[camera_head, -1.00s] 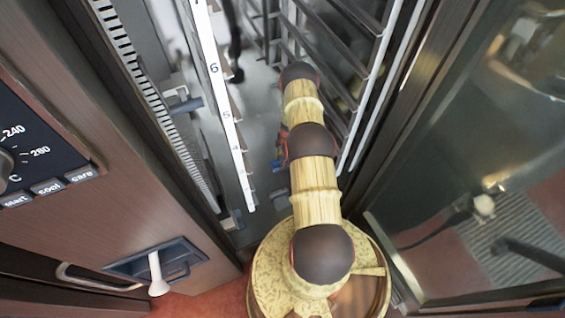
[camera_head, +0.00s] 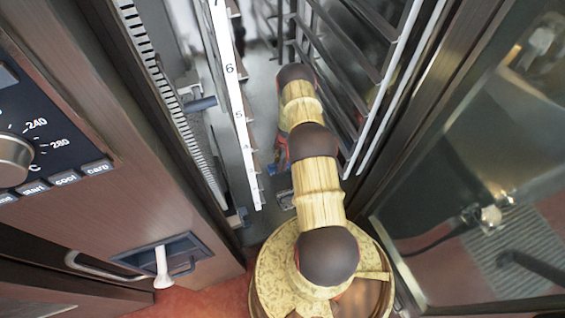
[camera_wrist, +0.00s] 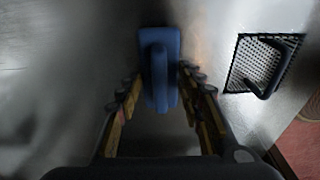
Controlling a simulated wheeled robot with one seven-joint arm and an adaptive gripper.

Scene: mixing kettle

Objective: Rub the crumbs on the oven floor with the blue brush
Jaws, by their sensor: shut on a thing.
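The blue brush (camera_wrist: 161,70) is in the middle of the wrist view, its handle between the fingers of my gripper (camera_wrist: 158,92). My gripper is shut on it. The brush is over or against the grey oven floor (camera_wrist: 215,35); I cannot tell whether its bristles touch. In the head view my arm reaches down into the oven between the racks and hides most of the gripper. A small blue and red patch (camera_head: 281,155) shows beside the arm, too small to tell apart. I cannot make out any crumbs.
A dark perforated drain grate (camera_wrist: 262,62) with a handle lies right of the brush. Rack rails (camera_head: 345,75) stand right of my arm, and a numbered white strip (camera_head: 236,110) stands left. The control panel (camera_head: 45,140) is at far left, the glass door (camera_head: 470,170) at right.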

